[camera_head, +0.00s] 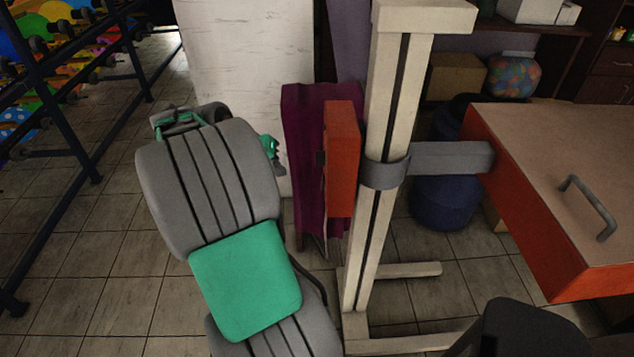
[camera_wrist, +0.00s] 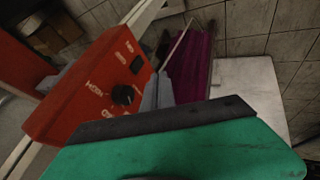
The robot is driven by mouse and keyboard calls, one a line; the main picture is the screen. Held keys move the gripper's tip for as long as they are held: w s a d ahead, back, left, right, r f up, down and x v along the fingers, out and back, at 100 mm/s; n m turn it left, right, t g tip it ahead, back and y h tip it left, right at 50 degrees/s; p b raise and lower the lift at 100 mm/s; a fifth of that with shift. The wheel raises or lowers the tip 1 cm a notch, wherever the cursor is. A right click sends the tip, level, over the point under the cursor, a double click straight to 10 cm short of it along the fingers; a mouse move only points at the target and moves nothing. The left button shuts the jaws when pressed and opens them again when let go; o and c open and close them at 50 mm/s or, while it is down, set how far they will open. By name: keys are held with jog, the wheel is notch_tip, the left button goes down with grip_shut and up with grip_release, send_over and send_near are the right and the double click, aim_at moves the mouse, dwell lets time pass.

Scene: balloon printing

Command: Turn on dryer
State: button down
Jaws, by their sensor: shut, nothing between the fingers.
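The dryer's red control box (camera_head: 342,160) is mounted on the cream upright post (camera_head: 385,110) in the head view. In the wrist view, the front of the control box (camera_wrist: 85,95) shows a round black knob (camera_wrist: 123,95) with white lettering around it and a black rectangular switch (camera_wrist: 136,64). I cannot tell the switch's position. My gripper (camera_wrist: 157,90) shows as grey fingers, shut and empty, just right of the knob in the picture. Whether they touch the box is unclear. In the head view my grey and green arm hides most of the gripper.
The dryer's orange head (camera_head: 530,160) with a grey handle (camera_head: 590,208) extends right from the post on a grey bracket (camera_head: 450,158). Purple cloth (camera_head: 303,150) hangs behind the control box. A dark rack (camera_head: 50,80) stands at left. Tiled floor (camera_head: 100,260) is clear between.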

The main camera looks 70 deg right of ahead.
aim_at(322, 183)
jog(key=s+d+f+p, duration=0.2)
jog(key=s+d+f, duration=0.4)
jog(key=d+f, duration=0.1)
jog(key=shift+f, duration=0.85)
jog(key=shift+s+d, duration=0.1)
jog(key=shift+d, duration=0.05)
